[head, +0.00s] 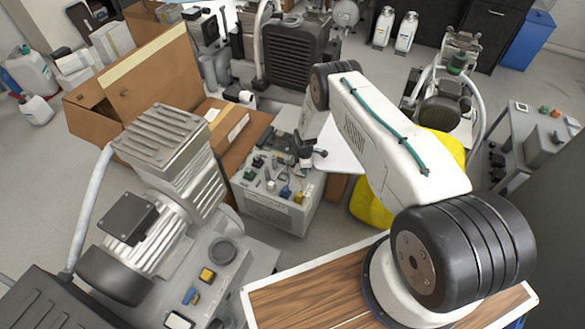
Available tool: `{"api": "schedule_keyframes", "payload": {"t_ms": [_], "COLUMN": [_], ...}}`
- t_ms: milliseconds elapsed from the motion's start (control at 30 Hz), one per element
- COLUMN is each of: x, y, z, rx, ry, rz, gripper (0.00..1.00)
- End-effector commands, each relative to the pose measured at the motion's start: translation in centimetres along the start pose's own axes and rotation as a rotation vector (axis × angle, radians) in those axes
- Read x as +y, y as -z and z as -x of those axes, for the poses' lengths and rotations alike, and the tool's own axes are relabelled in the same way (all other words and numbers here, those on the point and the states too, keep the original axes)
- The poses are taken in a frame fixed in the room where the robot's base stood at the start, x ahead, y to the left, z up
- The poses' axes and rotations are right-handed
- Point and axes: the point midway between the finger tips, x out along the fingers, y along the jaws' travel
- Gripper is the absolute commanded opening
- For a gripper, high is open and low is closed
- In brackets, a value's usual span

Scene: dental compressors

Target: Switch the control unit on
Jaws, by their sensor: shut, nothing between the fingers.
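A grey box with a vented front and several coloured parts on top, which looks like the control unit (272,210), stands on the floor near the middle of the head view. Its top carries dark knobs and blue and yellow parts; I cannot make out which one is the power switch or how it is set. My gripper (308,158) is a small dark shape at the end of my white arm, above the back right part of this box. It is shut and empty. I cannot tell whether it touches the box.
A compressor with a finned motor (150,225) stands close on the left. Open cardboard boxes (150,80) lie behind it. A dark ribbed unit (295,52) is at the back. A yellow object (370,208) lies right of the box, and a grey panel stand (535,130) is far right.

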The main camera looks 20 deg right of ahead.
Motion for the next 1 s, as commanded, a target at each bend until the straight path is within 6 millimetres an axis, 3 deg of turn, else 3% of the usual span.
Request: {"api": "schedule_keyframes", "payload": {"t_ms": [1000], "x": [0.0], "y": [0.0], "z": [-1.3], "rx": [0.0], "ry": [0.0], "rz": [0.0], "gripper": [0.0]}}
